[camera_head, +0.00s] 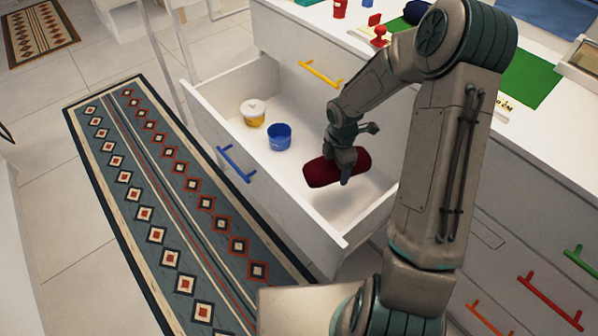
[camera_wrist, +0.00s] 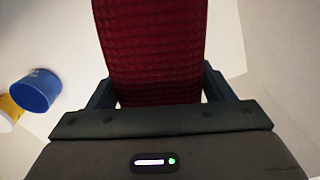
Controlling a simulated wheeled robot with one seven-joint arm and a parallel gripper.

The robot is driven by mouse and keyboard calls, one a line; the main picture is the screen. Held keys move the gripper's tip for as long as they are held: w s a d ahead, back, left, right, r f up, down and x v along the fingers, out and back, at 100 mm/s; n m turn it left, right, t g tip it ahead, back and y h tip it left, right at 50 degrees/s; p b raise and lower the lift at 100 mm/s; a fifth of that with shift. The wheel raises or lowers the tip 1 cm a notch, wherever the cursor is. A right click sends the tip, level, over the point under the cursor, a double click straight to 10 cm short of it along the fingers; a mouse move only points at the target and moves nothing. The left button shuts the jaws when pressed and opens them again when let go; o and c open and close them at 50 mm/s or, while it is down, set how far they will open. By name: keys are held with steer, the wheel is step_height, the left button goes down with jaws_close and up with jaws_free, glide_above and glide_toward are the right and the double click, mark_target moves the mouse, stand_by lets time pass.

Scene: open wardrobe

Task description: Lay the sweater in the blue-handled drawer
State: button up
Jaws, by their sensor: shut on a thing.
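The sweater is a dark red folded bundle (camera_head: 323,172), seen in the head view inside the open drawer's outline. The drawer (camera_head: 216,113) is white, pulled out, with a blue handle (camera_head: 236,164) on its front. My gripper (camera_head: 345,170) is shut on the sweater, over the right part of the drawer. In the wrist view the ribbed red sweater (camera_wrist: 150,45) lies between the dark fingers and runs up out of the frame. I cannot tell whether its underside touches the drawer floor.
A blue cup (camera_head: 279,137) and a yellow container with a white lid (camera_head: 253,113) stand in the drawer, left of the sweater. The drawer floor around the sweater is clear. A yellow handle (camera_head: 320,73) is on the cabinet face behind. A patterned rug (camera_head: 170,190) lies on the floor.

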mark_target(331, 201)
steer(key=f+n+b, duration=0.1)
steer(key=f+b, duration=0.1)
steer(key=f, duration=0.3)
steer(key=f+n+b, duration=0.1)
steer(key=f+b, duration=0.1)
steer(key=f, duration=0.3)
steer(key=f+n+b, duration=0.2)
steer(key=f, duration=0.3)
steer(key=shift+s+a+b, duration=0.2)
steer(key=shift+s+b, duration=0.05)
steer(key=shift+b, duration=0.1)
steer(key=shift+f, duration=0.1)
steer(key=o, duration=1.1)
steer(key=shift+c, duration=0.2)
